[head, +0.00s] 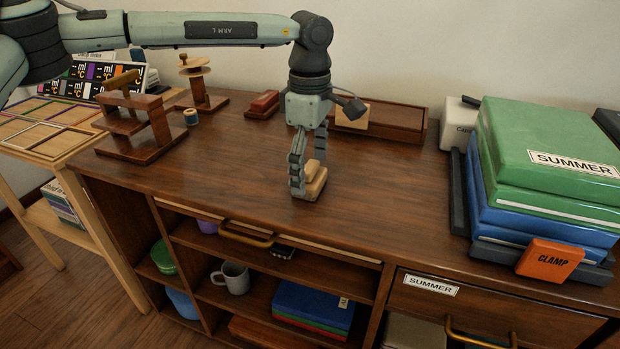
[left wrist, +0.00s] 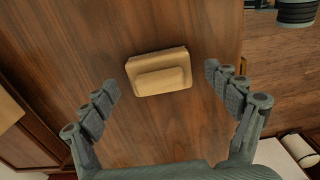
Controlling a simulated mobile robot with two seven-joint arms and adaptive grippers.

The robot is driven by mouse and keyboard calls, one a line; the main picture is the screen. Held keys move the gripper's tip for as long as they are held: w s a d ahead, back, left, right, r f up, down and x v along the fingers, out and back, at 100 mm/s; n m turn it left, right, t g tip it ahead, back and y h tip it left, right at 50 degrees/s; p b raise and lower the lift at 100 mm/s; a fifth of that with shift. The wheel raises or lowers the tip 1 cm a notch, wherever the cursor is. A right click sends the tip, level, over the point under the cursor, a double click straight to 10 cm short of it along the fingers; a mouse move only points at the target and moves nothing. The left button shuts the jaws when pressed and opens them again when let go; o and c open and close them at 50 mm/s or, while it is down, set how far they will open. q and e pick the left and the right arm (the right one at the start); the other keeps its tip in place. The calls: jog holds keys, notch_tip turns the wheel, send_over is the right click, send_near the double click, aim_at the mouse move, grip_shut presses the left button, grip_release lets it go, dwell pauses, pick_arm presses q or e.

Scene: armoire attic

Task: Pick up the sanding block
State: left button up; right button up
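The tan sanding block (head: 316,183) lies on the brown wooden desktop near its middle. In the left wrist view the sanding block (left wrist: 160,74) is centred, with a raised bar on its top. My left gripper (head: 307,172) points down at the block from above. In the left wrist view its two fingers stand wide apart, one to each side of the block, with a gap on both sides. The gripper is open and holds nothing. In the head view a finger hides part of the block. My right gripper is in neither view.
A long wooden box (head: 395,122) lies behind the block. A wooden stand (head: 150,135) is on the left. The desktop around the block is clear.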

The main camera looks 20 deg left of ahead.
aim_at(311, 166)
pick_arm(q)
jog(key=c, duration=1.2)
jog(key=shift+o, duration=0.2)
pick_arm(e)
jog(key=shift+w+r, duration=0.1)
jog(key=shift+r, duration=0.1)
pick_arm(q)
jog(key=shift+r, duration=0.55)
notch_tip(311, 166, up, 3)
jog(key=shift+f, duration=0.15)
jog(key=s+a+r, duration=0.6)
jog(key=a+r, duration=0.1)
jog(key=a, duration=0.3)
jog(key=shift+r+b, duration=0.15)
jog(key=shift+b, duration=0.3)
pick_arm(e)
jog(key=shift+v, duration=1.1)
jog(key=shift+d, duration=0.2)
